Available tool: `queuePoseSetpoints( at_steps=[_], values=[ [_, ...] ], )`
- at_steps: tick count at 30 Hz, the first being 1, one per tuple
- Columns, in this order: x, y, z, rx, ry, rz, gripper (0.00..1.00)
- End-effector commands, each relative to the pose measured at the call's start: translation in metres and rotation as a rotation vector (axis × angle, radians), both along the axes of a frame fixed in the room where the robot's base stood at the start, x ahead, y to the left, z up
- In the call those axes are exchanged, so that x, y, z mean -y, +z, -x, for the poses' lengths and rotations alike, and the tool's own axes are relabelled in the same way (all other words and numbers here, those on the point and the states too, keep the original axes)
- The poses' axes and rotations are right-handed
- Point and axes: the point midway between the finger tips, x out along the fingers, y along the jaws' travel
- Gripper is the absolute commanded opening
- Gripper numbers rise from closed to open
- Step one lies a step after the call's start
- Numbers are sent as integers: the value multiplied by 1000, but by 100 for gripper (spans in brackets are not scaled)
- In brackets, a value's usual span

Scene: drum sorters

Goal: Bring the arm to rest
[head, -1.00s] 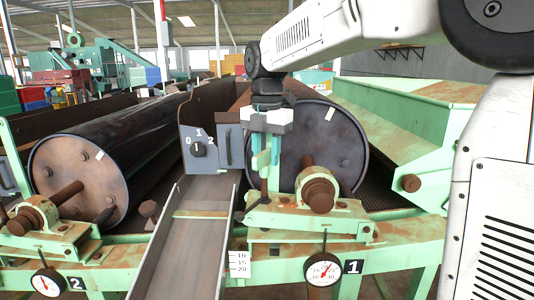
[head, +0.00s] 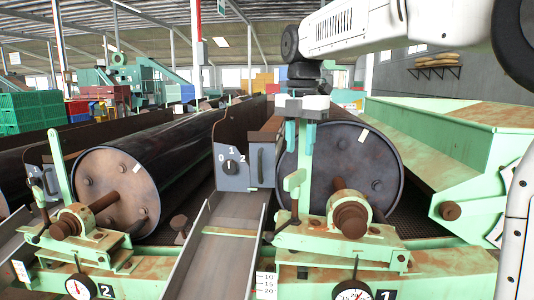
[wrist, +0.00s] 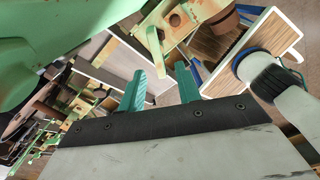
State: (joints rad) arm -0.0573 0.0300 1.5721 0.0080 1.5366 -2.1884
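My gripper (head: 300,136) hangs from my white arm in front of the right drum (head: 375,170) in the head view. Its two teal fingers point down and stand apart with nothing between them. In the wrist view my gripper (wrist: 160,82) also shows as two separated teal fingers, with a clear gap. The arm is bent, its upper link running in from the top right. The fingers hang above the green bearing stand (head: 335,240) of the right drum; whether they touch the green upright beside them I cannot tell.
A switch panel (head: 231,180) marked 0, 1, 2 stands left of my gripper, above a sloping metal chute (head: 215,245). Another drum (head: 115,190) is at left. A green hopper (head: 440,140) is at right. Dial gauges (head: 80,288) sit on the front frame.

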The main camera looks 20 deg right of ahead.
Motion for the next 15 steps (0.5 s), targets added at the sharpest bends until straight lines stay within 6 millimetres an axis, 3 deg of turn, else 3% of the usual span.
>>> queuePoseSetpoints(
  at_steps=[4,7,11,15],
  values=[
    [1,-1,9,3,-55,0,34],
    [5,-4,33,10,-209,-1,34],
    [12,-18,83,27,-555,-8,34],
    [18,-44,142,43,-972,-25,34]
  ],
)
